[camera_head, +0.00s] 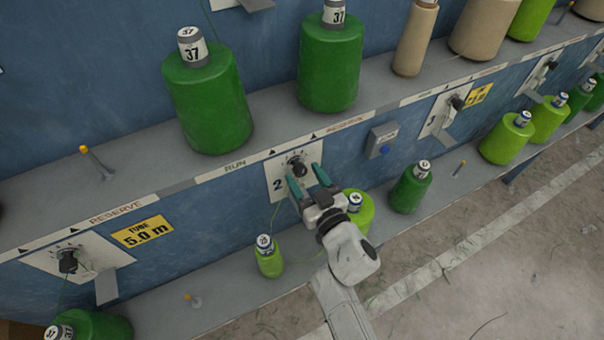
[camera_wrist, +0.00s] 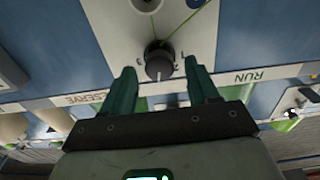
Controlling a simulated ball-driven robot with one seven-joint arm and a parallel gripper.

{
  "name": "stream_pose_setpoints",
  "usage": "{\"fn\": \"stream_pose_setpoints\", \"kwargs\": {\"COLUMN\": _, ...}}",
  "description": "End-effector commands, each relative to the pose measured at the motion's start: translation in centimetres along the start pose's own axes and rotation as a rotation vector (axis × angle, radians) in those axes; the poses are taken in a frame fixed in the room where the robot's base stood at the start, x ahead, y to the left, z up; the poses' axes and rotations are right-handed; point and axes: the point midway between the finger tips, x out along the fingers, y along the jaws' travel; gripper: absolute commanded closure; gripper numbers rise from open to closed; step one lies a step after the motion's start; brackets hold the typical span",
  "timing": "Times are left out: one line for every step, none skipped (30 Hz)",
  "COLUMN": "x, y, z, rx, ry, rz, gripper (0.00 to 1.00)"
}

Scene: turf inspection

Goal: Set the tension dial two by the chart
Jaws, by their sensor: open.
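Tension dial two is a black knob (camera_head: 297,167) on a white plate marked 2 (camera_head: 277,184), set in the blue machine face under the RUN and RESERVE strip. My gripper (camera_head: 305,177) is open in front of it, with its teal fingers on either side of the knob. In the wrist view the knob (camera_wrist: 158,64) shows between the open fingertips (camera_wrist: 160,72), with visible gaps, and the fingers do not look closed on it. The knob's pointer setting is too small to read surely. A setting chart is not recognisable in either view.
Green bobbins (camera_head: 208,100) stand on the upper shelf. A small light-green bobbin (camera_head: 269,258) and a dark-green one (camera_head: 410,188) stand on the lower ledge near my gripper.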

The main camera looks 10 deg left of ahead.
Motion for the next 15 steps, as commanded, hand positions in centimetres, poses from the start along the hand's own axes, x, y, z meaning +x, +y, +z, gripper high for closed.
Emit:
{"fn": "stream_pose_setpoints", "kwargs": {"x": 0.7, "y": 0.0, "z": 0.2, "rx": 0.0, "ry": 0.0, "rz": -0.001, "gripper": 0.41}}
{"fn": "stream_pose_setpoints", "kwargs": {"x": 1.0, "y": 0.0, "z": 0.2, "rx": -0.001, "ry": 0.0, "rz": -0.001, "gripper": 0.41}}
{"fn": "stream_pose_setpoints", "kwargs": {"x": 1.3, "y": 0.0, "z": 0.1, "rx": -0.001, "ry": 0.0, "rz": 0.0, "gripper": 0.41}}
{"fn": "stream_pose_setpoints", "kwargs": {"x": 1.5, "y": 0.0, "z": 0.1, "rx": -0.001, "ry": 0.0, "rz": 0.0, "gripper": 0.41}}
{"fn": "stream_pose_setpoints", "kwargs": {"x": 1.7, "y": 0.0, "z": 0.1, "rx": -0.001, "ry": 0.0, "rz": 0.0, "gripper": 0.41}}
{"fn": "stream_pose_setpoints", "kwargs": {"x": 1.8, "y": 0.0, "z": 0.1, "rx": 0.0, "ry": -0.001, "rz": 0.0, "gripper": 0.41}}
{"fn": "stream_pose_setpoints", "kwargs": {"x": 1.9, "y": 0.0, "z": 0.1, "rx": 0.0, "ry": -0.001, "rz": 0.0, "gripper": 0.41}}
{"fn": "stream_pose_setpoints", "kwargs": {"x": 2.0, "y": 0.0, "z": 0.1, "rx": 0.0, "ry": -0.001, "rz": 0.001, "gripper": 0.41}}
{"fn": "stream_pose_setpoints", "kwargs": {"x": 2.0, "y": 0.0, "z": 0.1, "rx": 0.0, "ry": -0.001, "rz": 0.001, "gripper": 0.41}}
{"fn": "stream_pose_setpoints", "kwargs": {"x": 2.1, "y": 0.0, "z": 0.1, "rx": 0.0, "ry": -0.001, "rz": 0.001, "gripper": 0.41}}
{"fn": "stream_pose_setpoints", "kwargs": {"x": 2.1, "y": 0.0, "z": 0.0, "rx": 0.0, "ry": -0.001, "rz": 0.001, "gripper": 0.41}}
{"fn": "stream_pose_setpoints", "kwargs": {"x": 2.1, "y": 0.0, "z": 0.0, "rx": 0.0, "ry": -0.001, "rz": 0.001, "gripper": 0.41}}
{"fn": "stream_pose_setpoints", "kwargs": {"x": 2.1, "y": 0.0, "z": 0.0, "rx": 0.0, "ry": -0.001, "rz": 0.001, "gripper": 0.41}}
{"fn": "stream_pose_setpoints", "kwargs": {"x": 2.0, "y": 0.0, "z": 0.0, "rx": 0.0, "ry": -0.001, "rz": 0.001, "gripper": 0.41}}
{"fn": "stream_pose_setpoints", "kwargs": {"x": 2.0, "y": 0.0, "z": 0.0, "rx": 0.0, "ry": -0.001, "rz": 0.001, "gripper": 0.41}}
